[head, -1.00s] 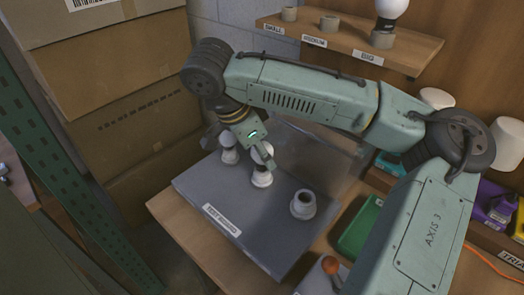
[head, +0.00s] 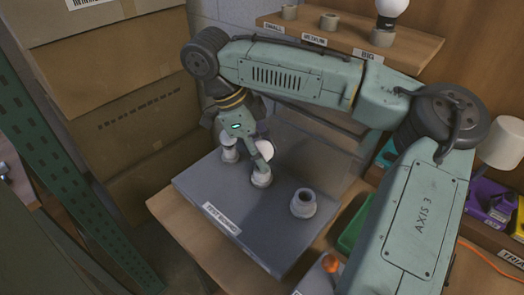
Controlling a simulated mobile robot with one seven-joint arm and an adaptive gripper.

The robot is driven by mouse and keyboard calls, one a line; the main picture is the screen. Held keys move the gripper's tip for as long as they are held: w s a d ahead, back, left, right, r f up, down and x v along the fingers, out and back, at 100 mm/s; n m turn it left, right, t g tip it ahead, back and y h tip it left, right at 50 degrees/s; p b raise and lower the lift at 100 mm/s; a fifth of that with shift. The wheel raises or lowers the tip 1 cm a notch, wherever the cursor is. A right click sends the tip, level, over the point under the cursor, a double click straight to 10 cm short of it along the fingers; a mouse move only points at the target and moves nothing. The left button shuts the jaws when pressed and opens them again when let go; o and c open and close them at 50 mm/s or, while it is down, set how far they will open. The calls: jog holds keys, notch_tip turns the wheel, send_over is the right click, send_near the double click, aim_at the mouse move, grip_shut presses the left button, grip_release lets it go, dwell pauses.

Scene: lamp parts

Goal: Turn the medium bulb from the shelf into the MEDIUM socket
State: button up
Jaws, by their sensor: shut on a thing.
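My gripper (head: 263,162) is shut on a white bulb (head: 266,149) at the middle socket (head: 261,177) of the grey board (head: 267,237). The bulb sits over that socket; fingers hide part of it, and I cannot tell how deep its base is. The left socket (head: 230,157) has a smaller white bulb (head: 228,143) in it. The right, wider socket (head: 303,205) is empty. On the shelf (head: 345,43), the holder labelled MEDIUM (head: 329,22) is empty. No size labels are readable on the board's sockets.
The shelf's SMALL holder (head: 289,12) is empty and a big bulb (head: 391,10) stands in the BIG holder (head: 382,37). A green bin (head: 351,232) is right of the board. Cardboard boxes (head: 130,125) and a green rack post (head: 60,160) stand at left.

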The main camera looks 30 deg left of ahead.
jog(key=shift+f+m+g, duration=0.1)
jog(key=shift+m+g, duration=0.3)
jog(key=shift+m, duration=0.6)
jog(key=shift+f+b, duration=0.1)
jog(key=shift+b, duration=0.35)
jog(key=shift+m+b, duration=0.4)
jog(key=shift+b, duration=1.75)
jog(key=shift+r, duration=0.2)
jog(key=o, duration=0.8)
jog(key=shift+o, duration=0.2)
